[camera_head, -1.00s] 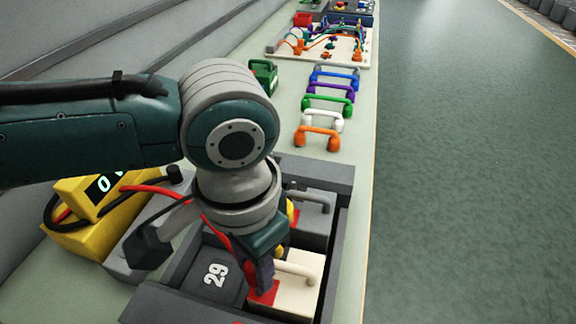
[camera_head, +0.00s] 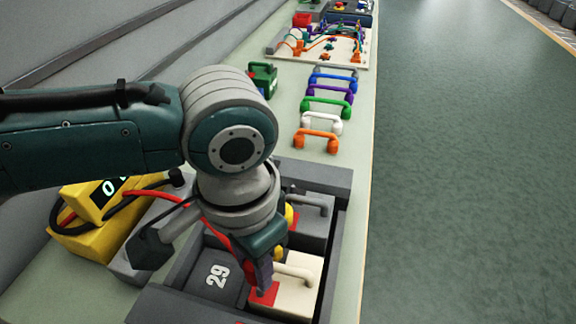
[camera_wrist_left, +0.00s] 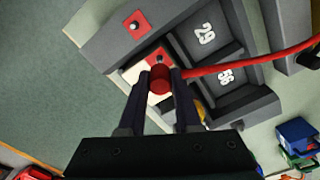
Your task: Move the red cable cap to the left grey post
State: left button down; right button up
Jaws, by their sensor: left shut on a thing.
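The red cable cap (camera_wrist_left: 160,80) is between the fingers of my left gripper (camera_wrist_left: 160,73), which is shut on it. A red cable (camera_wrist_left: 250,66) runs from it to the right. The cap is over or at the red pad of a cream block (camera_wrist_left: 132,72); I cannot tell whether it touches a post there. A stubby grey post (camera_wrist_left: 137,25) stands on a red pad on a grey block, apart from the cap, in the wrist view. My right gripper is not in view.
A yellow meter (camera_head: 90,212) with cables stands at the left. A grey bay marked 29 (camera_head: 217,276) lies beside the cream block. A grey block with a handle (camera_head: 312,217) is behind it. Several coloured handles (camera_head: 317,139) stand further back. The floor at right is clear.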

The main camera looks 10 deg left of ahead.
pick_arm(q)
jog(key=w+a, duration=0.2)
jog(key=a, duration=2.3)
jog(key=shift+b, duration=0.35)
jog(key=shift+d, duration=0.1)
jog(key=shift+f+b, duration=2.8)
jog(key=shift+f, duration=0.75)
jog(key=shift+f, duration=0.15)
